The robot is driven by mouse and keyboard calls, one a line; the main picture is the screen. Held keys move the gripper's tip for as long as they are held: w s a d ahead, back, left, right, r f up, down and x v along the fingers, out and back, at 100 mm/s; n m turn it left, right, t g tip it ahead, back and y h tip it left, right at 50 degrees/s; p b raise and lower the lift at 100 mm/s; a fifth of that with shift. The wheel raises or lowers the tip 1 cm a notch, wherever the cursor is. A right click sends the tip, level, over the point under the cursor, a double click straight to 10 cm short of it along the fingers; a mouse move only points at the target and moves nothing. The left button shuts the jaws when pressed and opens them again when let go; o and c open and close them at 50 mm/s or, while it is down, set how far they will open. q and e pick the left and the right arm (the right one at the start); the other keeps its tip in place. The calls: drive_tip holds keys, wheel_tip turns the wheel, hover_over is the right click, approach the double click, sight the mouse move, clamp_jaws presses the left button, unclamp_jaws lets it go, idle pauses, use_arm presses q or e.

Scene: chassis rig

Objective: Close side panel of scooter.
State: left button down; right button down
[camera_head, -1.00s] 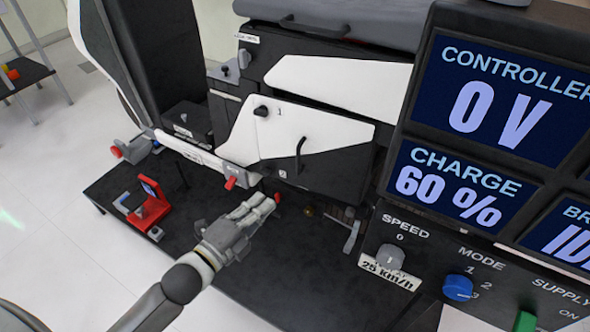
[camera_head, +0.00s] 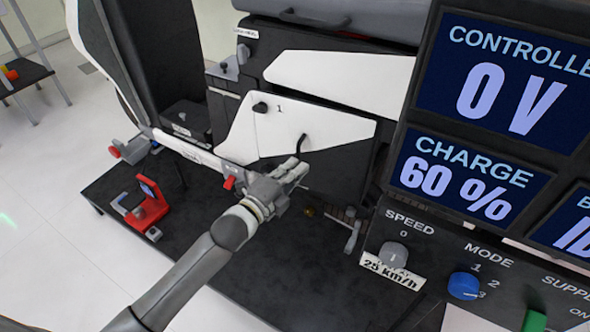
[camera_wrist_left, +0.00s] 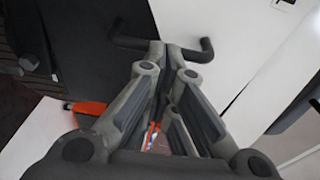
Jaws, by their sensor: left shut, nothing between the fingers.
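I cannot tell whether the panel is flush with the body. My left gripper (camera_head: 297,170) is at the panel's lower part, just below the handle, and hides some of the lower edge. In the left wrist view its fingers (camera_wrist_left: 166,55) are shut, with the dark handle (camera_wrist_left: 134,43) across their tips. I cannot tell whether they touch. My right gripper is not in view.
A display box (camera_head: 485,120) with knobs stands close at the right. A red clamp-like device (camera_head: 150,205) sits on the dark platform (camera_head: 215,285) at the left. A small red-tipped lever (camera_head: 229,183) is just left of my left gripper.

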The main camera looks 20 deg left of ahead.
use_arm(q)
drive_tip(key=shift+w, duration=0.15)
drive_tip(key=shift+w+a, duration=0.25)
drive_tip(key=shift+w, duration=0.75)
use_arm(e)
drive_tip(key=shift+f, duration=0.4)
use_arm(q)
drive_tip(key=shift+p, duration=0.3)
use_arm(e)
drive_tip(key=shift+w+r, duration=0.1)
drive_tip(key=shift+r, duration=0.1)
